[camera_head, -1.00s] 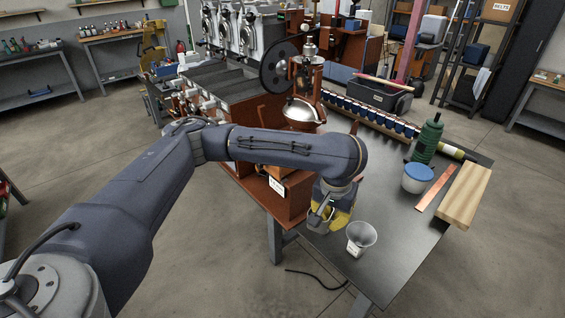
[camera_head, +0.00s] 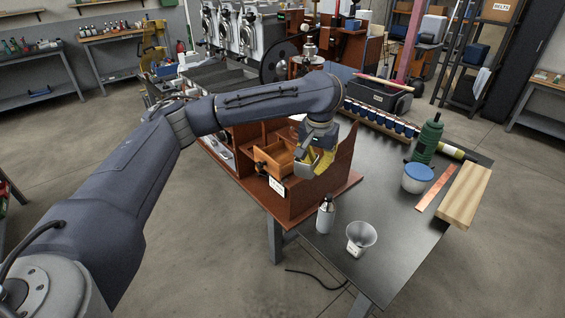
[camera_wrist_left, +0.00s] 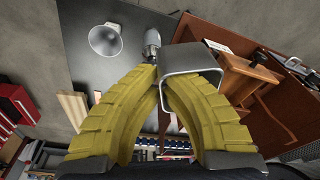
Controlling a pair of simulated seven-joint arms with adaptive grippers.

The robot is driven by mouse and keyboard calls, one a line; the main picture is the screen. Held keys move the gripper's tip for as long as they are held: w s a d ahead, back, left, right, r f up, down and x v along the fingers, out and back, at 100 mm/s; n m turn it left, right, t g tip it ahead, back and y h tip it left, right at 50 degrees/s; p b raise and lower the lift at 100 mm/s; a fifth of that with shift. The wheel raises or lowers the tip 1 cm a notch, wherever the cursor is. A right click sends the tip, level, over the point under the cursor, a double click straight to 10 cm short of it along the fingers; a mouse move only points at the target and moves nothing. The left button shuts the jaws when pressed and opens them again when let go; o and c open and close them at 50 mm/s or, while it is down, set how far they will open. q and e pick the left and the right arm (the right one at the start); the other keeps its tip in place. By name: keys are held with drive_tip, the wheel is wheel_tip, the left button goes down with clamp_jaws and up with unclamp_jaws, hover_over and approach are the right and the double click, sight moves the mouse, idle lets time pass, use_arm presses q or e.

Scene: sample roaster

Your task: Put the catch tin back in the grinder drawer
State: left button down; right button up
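My left gripper (camera_head: 316,166) has yellow fingers and hangs in front of the wooden grinder cabinet (camera_head: 336,172). In the left wrist view its fingertips (camera_wrist_left: 160,78) close on one wall of the catch tin (camera_wrist_left: 192,58), a grey metal box with a rounded rim. In the head view the tin (camera_head: 303,169) shows only partly beside the fingers, right of the drawer. The wooden drawer (camera_head: 272,158) with a dark knob stands pulled out of the grinder. It also shows in the left wrist view (camera_wrist_left: 245,72), apart from the tin. My right gripper is not in view.
A silver bottle (camera_head: 326,214) and a pale tapered cup (camera_head: 361,237) stand on the dark bench mat (camera_head: 395,233) near the front edge. The mat's middle is clear.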

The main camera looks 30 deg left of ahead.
use_arm(q)
drive_tip(key=w+a+r, duration=0.4)
drive_tip(key=w, duration=0.3)
drive_tip(key=r+m, duration=0.1)
drive_tip(key=m, duration=0.4)
hover_over(281, 160)
drive_tip(key=s+d, duration=0.3)
drive_tip(key=s, duration=0.1)
drive_tip(key=f, duration=1.9)
drive_tip(key=shift+a+f, duration=0.1)
drive_tip(key=shift+a, duration=0.15)
drive_tip(key=shift+s+f, duration=0.1)
drive_tip(key=shift+f, duration=0.1)
drive_tip(key=c, duration=1.9)
unclamp_jaws()
drive_tip(key=r, duration=0.4)
drive_tip(key=s+r, duration=0.1)
drive_tip(key=r, duration=0.7)
drive_tip(key=shift+s+r, duration=0.15)
drive_tip(key=shift+s, duration=0.2)
